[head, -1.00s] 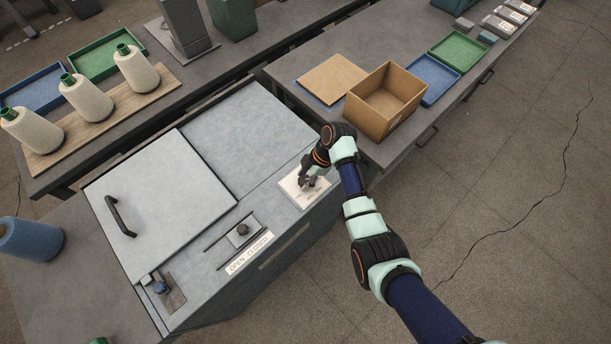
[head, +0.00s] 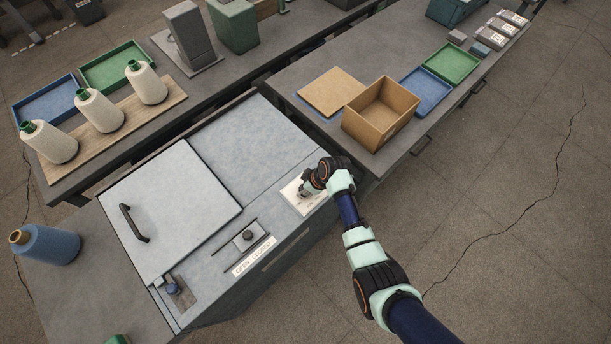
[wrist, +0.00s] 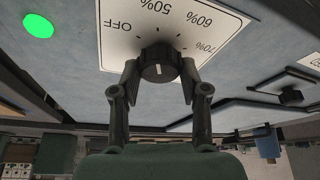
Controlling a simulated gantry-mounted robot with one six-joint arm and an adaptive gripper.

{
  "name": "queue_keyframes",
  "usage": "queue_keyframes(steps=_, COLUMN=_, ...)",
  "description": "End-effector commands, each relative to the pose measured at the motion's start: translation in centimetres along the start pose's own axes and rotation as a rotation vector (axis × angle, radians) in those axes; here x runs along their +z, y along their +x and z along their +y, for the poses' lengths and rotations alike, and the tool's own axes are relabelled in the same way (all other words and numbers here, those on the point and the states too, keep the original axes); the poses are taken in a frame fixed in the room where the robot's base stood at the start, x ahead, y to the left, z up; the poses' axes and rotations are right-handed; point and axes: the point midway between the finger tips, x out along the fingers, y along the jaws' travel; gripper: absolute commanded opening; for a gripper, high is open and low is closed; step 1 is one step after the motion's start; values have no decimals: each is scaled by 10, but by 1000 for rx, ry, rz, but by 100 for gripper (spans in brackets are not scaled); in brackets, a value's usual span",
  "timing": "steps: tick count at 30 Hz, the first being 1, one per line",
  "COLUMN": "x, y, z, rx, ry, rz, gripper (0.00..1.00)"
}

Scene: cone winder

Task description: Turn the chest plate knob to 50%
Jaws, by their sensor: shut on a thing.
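The dark round knob (wrist: 158,66) stands on a white dial plate (wrist: 120,45) printed OFF, 50%, 60% and 70%, which appears upside down in the wrist view. A short white mark shows on the knob's near side; I cannot tell for certain which label it points to. My gripper (wrist: 159,78) has one finger on each side of the knob and is shut on it. In the head view my gripper (head: 305,190) is over the white plate (head: 294,202) at the right of the grey machine top, and the knob is hidden.
A green round light (wrist: 38,25) is beside the plate. On the machine are a slider knob (head: 248,236) by an OPEN CLOSED label, a blue knob (head: 172,289) and a lid with a black handle (head: 134,223). A cardboard box (head: 381,113) stands on the table behind.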

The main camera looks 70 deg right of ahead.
Motion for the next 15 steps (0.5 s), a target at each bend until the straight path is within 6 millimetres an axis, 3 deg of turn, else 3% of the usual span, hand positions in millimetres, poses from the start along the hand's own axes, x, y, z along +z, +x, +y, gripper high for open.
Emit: queue_keyframes(steps=15, x=-1, y=-1, z=0, rx=17, ry=38, rz=2, gripper=10)
